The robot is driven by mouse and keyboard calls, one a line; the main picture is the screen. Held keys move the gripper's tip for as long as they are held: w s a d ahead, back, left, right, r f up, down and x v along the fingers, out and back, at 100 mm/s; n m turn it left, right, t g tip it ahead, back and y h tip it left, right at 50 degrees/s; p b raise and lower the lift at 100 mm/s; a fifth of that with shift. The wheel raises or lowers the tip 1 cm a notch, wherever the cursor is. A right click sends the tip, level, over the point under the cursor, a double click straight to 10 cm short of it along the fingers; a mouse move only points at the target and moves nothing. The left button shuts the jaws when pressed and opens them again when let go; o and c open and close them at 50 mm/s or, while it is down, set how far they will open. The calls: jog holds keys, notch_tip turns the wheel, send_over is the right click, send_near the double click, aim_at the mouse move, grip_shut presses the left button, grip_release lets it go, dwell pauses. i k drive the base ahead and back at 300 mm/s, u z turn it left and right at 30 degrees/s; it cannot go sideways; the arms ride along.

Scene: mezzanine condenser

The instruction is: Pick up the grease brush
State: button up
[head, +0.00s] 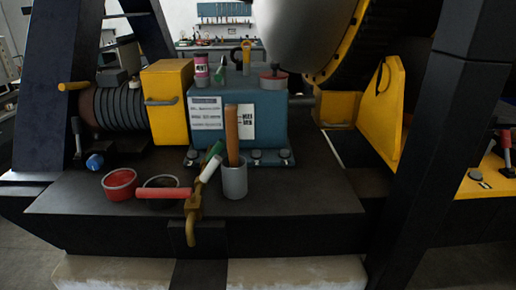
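A grey cup (235,181) stands on the dark deck in front of the teal housing. A flat brown wooden handle (232,135) stands nearly upright out of it; it may be the grease brush, but its lower end is hidden inside the cup. A green and white stick-like thing (212,160) leans at the cup's left; I cannot tell whether it is in the cup or in front of it. My gripper does not show in the head view.
A brass tap (192,216) with a red handle (164,193) rises in front of the cup's left side. A red tin (120,184) and a dark round tin (160,183) stand left. The teal housing (262,112) is close behind. The deck right of the cup is clear.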

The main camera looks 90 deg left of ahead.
aim_at(231, 111)
jog(key=i, duration=1.45)
jog(key=u, duration=3.2)
